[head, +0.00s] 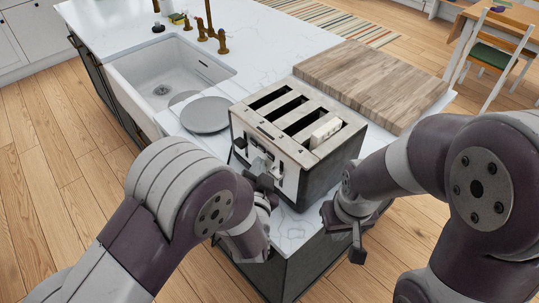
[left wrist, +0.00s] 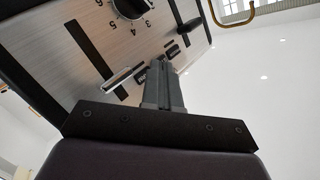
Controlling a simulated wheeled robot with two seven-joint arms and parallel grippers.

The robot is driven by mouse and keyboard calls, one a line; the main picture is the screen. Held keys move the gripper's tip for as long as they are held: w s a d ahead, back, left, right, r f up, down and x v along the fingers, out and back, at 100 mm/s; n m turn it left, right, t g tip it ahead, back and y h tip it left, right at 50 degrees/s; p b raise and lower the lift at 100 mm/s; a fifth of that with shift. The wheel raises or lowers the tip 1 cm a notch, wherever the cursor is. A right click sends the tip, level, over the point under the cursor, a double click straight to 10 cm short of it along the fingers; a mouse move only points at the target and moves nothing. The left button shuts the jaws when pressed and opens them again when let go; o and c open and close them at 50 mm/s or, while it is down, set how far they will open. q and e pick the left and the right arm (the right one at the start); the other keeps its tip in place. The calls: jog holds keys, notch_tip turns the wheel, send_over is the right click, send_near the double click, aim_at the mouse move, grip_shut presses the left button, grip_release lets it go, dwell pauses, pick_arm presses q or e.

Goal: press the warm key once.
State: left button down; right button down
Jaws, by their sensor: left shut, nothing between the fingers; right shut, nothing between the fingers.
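A toaster (head: 300,125) with a brushed-metal top and dark sides stands on the white counter, its control face toward me. In the left wrist view its control panel (left wrist: 105,50) shows a numbered dial (left wrist: 130,8), a lever and small dark keys (left wrist: 172,51). The key labels are too small to read, so I cannot tell which is the warm key. My left gripper (head: 264,172) is shut and empty, its tips (left wrist: 158,68) close to the panel beside the keys; I cannot tell whether they touch. My right gripper (head: 357,250) is shut and empty, low near the counter's front edge.
A pale slice (head: 325,132) sits in one toaster slot. A grey plate (head: 205,114) lies left of the toaster, by the white sink (head: 165,75). A wooden board (head: 372,80) lies behind the toaster. The wooden floor (head: 45,150) is clear at left.

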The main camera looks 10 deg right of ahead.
pick_arm(q)
jog(key=shift+d, duration=0.1)
dwell(0.3)
jog(key=shift+w+d, duration=0.25)
jog(key=shift+w+d, duration=0.2)
jog(key=shift+d, duration=0.1)
dwell(0.8)
jog(key=shift+s+a, duration=0.45)
jog(key=shift+a, duration=0.2)
jog(key=s+a, duration=0.1)
jog(key=a, duration=0.1)
jog(key=s+a, duration=0.2)
jog(key=shift+p, duration=0.3)
dwell(0.7)
